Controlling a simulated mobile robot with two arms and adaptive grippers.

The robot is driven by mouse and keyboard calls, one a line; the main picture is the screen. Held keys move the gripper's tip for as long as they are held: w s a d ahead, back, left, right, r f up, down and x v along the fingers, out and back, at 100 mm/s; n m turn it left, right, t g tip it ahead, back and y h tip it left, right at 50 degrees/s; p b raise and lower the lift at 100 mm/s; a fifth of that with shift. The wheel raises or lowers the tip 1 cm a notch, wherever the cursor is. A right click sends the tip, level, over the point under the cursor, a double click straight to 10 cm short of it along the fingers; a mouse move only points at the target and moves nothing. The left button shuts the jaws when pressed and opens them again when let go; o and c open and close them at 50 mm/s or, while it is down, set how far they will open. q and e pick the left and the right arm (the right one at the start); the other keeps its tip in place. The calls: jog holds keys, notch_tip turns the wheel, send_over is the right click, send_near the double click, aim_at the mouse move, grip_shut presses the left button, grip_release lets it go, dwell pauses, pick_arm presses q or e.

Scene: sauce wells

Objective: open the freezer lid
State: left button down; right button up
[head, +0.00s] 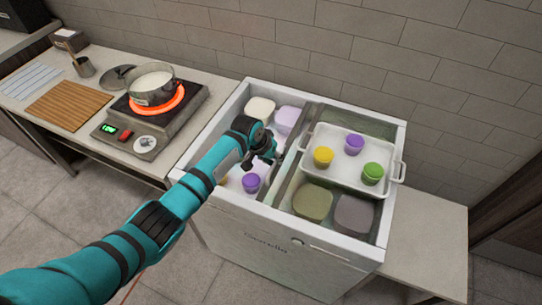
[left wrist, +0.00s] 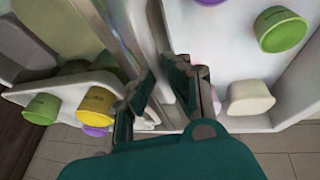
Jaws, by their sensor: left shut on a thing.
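The white chest freezer (head: 285,240) stands in the middle of the head view. Its left half lies uncovered, with pale tubs and a purple cup inside. Its lid (head: 292,160) looks like a clear pane with a pale frame over the right half; its exact edges are hard to tell. My left gripper (head: 268,150) is at the lid's left edge, near the middle of the freezer. In the left wrist view the gripper (left wrist: 162,78) is shut on a narrow upright part at that edge, likely the lid's handle. The fingers partly hide it. My right gripper is out of view.
A white tray (head: 315,180) with yellow (head: 323,157), purple (head: 354,144) and green (head: 373,174) cups is at the right half. A pot (head: 152,88) sits on a glowing burner at left. A bare counter (head: 430,225) is at right; a tiled wall is behind.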

pick_arm(q)
jog(key=c, duration=1.4)
grip_release()
jog(key=shift+c, duration=0.2)
jog(key=shift+o, duration=0.5)
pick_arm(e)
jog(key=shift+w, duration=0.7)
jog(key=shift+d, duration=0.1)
pick_arm(q)
jog(key=shift+a+r, duration=0.1)
jog(key=shift+r, duration=0.15)
jog(key=v, duration=1.1)
jog(key=shift+r, duration=0.25)
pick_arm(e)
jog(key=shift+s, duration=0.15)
pick_arm(q)
jog(key=shift+s, duration=0.15)
